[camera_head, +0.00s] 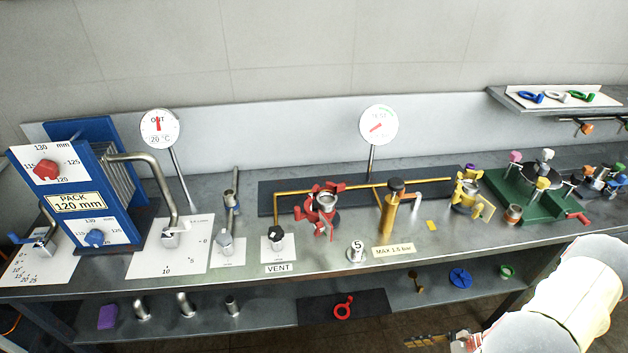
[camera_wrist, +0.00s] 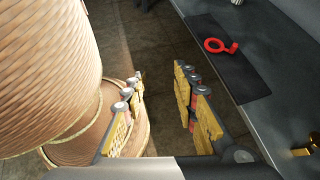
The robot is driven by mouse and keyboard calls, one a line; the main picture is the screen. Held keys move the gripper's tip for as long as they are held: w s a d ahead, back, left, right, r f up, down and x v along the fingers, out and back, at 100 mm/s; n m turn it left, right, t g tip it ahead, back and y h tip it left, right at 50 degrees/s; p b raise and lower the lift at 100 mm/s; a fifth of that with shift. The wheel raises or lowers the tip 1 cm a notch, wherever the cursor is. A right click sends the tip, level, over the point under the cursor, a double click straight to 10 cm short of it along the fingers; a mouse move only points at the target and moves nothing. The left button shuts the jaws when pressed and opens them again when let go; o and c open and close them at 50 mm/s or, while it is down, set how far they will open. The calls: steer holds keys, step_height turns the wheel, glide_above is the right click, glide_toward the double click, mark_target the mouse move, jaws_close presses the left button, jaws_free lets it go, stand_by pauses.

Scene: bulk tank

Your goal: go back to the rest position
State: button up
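My gripper (camera_head: 436,340) shows at the lower right of the head view, at the end of my pale arm, low in front of the bench. In the wrist view my gripper (camera_wrist: 160,105) has its two yellow-padded fingers apart, with nothing between them. Dark floor shows in the gap. The gripper touches no object that I can see. A red ring with a tab (camera_wrist: 221,46) lies on a dark mat on the lower shelf, beyond the right finger; the red ring (camera_head: 343,308) also shows in the head view.
The metal bench (camera_head: 330,258) carries a blue plate pack (camera_head: 75,200), a red-handled valve (camera_head: 322,205), a yellow-handled valve (camera_head: 468,195) and a green base (camera_head: 525,205). The lower shelf (camera_head: 265,315) holds loose parts. A large ribbed tan cylinder (camera_wrist: 45,70) stands close left of the fingers.

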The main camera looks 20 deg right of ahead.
steer(key=w+a+r+n+g+h, duration=0.2)
steer(key=r+n, duration=0.3)
steer(key=r, duration=0.4)
steer(key=w+a+r+n+g+h, duration=0.1)
steer(key=a+r+n+g+h, duration=0.3)
steer(key=r, duration=0.6)
steer(key=w+a+r+n+h, duration=0.1)
steer(key=w+r+n, duration=0.1)
steer(key=r+n, duration=0.5)
steer(key=w+a+r+n+t+h, duration=0.1)
steer(key=a+r+n+t, duration=0.4)
steer(key=a+r, duration=1.2)
steer(key=shift+r+n+t+h, duration=0.4)
steer(key=shift+r+n+h, duration=0.5)
steer(key=shift+r+n, duration=0.6)
steer(key=shift+r, duration=0.2)
